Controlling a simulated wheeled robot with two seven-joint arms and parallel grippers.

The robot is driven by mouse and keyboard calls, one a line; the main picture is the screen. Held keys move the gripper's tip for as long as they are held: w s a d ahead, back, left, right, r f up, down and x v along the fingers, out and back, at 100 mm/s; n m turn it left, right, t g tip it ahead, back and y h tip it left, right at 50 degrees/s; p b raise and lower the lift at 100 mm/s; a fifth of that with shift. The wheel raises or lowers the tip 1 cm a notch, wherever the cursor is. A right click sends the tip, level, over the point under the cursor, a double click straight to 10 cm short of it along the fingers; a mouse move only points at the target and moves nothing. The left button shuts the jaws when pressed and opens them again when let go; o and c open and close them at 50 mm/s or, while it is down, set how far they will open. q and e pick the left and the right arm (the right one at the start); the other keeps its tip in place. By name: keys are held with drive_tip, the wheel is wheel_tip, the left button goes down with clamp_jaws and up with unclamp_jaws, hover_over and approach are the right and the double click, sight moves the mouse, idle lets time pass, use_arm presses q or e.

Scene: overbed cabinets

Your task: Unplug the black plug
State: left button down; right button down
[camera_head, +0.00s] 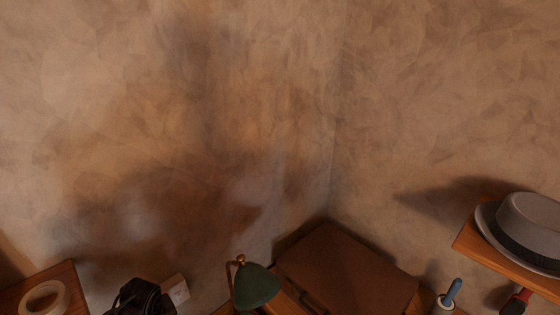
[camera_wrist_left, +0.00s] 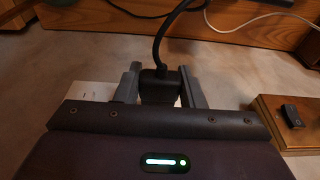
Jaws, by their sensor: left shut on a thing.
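In the left wrist view, the black plug (camera_wrist_left: 160,87) sits between the two grey fingers of my left gripper (camera_wrist_left: 161,84). The gripper is shut on it. A black cable (camera_wrist_left: 161,45) rises from the plug and curves to the upper right. A white block (camera_wrist_left: 90,91) shows beside the left finger, partly hidden by the gripper. Whether the plug still touches a socket is hidden. My right gripper is in neither view.
In the left wrist view, a wooden box with a black switch (camera_wrist_left: 292,116) stands at right; a pale cable (camera_wrist_left: 250,18) runs above. The head view shows a green lamp (camera_head: 255,286), a brown case (camera_head: 345,268), a hat (camera_head: 530,228) on a shelf and a tape roll (camera_head: 45,298).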

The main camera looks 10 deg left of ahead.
use_arm(q)
drive_tip(key=shift+s+d, duration=1.05)
drive_tip(key=shift+d, duration=0.25)
